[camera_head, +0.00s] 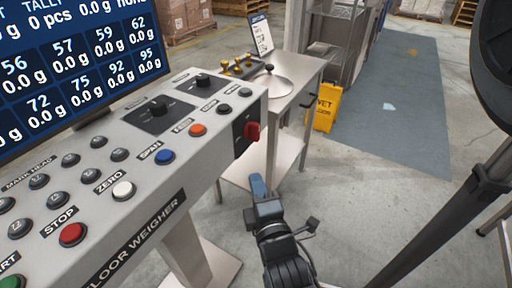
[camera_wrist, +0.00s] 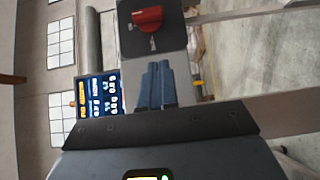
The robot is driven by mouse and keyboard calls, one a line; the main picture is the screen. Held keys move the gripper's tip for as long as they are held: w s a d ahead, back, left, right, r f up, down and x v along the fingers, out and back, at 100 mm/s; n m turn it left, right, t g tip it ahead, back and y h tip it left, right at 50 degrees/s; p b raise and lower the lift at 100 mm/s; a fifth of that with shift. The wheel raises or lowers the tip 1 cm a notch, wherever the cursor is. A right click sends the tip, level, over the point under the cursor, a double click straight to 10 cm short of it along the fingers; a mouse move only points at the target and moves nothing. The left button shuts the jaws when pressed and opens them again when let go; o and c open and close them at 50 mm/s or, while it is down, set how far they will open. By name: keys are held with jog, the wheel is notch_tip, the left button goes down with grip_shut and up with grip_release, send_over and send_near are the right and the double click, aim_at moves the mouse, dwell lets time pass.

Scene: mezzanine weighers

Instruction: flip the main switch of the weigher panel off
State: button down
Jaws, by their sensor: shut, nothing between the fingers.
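The weigher panel (camera_head: 140,222) is a pale console filling the left of the head view, with labelled buttons on its sloping top. The main switch (camera_head: 251,132) is a red rotary handle on a dark plate on the console's right end face. In the wrist view the red handle (camera_wrist: 147,18) sits on its dark plate (camera_wrist: 168,38) at top centre, straight ahead of the fingers. My gripper (camera_head: 259,188) is shut and empty, below the switch in the head view. Its blue fingers show in the wrist view (camera_wrist: 156,68), apart from the handle.
A steel table (camera_head: 297,92) with a round pan (camera_head: 266,87) stands just behind the console's end. A yellow wet-floor sign (camera_head: 323,108) stands beyond it. A display screen (camera_head: 75,60) rises behind the console. Floor to the right is open, with a dark post (camera_head: 445,220) near.

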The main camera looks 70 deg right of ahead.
jog(key=p, duration=0.2)
send_near(253, 139)
jog(key=w, duration=0.4)
jog(key=d, duration=0.2)
jog(key=d+p, duration=0.1)
jog(key=d, duration=0.1)
jog(key=shift+s+r, duration=0.25)
jog(key=shift+s, duration=0.05)
jog(key=shift+s+d+f, duration=0.15)
jog(key=shift+d, duration=0.35)
jog(key=shift+f, duration=0.1)
jog(key=shift+f+b, duration=0.15)
jog(key=shift+b, duration=0.45)
jog(key=shift+n, duration=0.3)
